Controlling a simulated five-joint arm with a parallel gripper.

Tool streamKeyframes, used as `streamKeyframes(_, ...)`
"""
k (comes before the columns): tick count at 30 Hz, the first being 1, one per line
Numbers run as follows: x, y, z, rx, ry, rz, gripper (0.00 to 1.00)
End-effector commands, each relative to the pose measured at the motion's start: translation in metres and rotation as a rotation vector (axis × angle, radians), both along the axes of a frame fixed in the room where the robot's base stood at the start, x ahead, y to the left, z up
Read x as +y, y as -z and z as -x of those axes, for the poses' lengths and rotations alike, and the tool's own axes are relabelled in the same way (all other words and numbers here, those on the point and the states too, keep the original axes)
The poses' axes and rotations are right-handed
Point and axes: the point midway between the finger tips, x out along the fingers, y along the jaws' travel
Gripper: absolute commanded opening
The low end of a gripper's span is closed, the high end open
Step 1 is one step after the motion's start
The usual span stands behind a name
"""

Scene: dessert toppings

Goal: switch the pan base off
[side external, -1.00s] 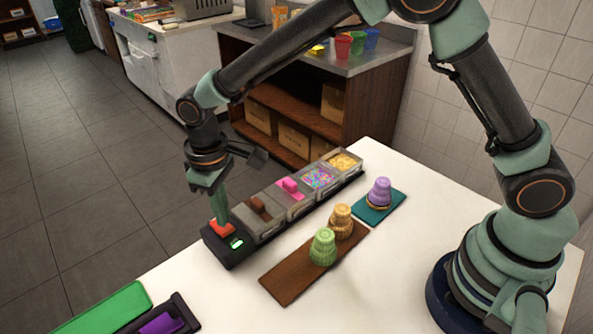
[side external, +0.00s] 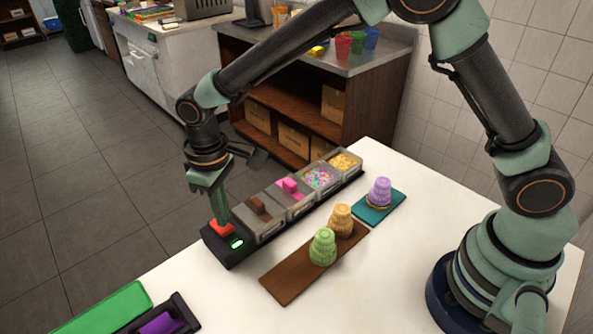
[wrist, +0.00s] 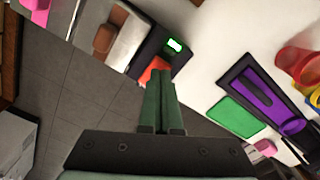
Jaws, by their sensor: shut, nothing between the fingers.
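The pan base (side external: 227,256) is a long black unit on the white table, holding a row of topping pans. At its near left end are a red-orange switch (side external: 222,229) and a small lit green display (side external: 236,244). My gripper (side external: 221,219) is shut and empty, pointing down with its tips at the red switch, partly covering it. In the wrist view the closed green fingers (wrist: 163,88) reach to the red switch (wrist: 155,70), and the green display (wrist: 175,46) glows beside it. I cannot tell how hard the tips press.
Pans hold a brown block (side external: 259,207), a pink one (side external: 289,186) and sprinkles (side external: 319,178). A brown board (side external: 287,286) with green and tan cups and a teal mat (side external: 392,208) with a purple cup stand right. A green mat (side external: 105,308) and purple-filled tray (side external: 180,309) lie front left.

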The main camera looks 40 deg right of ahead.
Motion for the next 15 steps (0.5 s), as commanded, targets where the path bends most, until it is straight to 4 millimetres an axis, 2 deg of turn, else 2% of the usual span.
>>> streamKeyframes(15, 0.0, 0.0073, 0.0001, 0.001, 0.0, 0.0, 0.0)
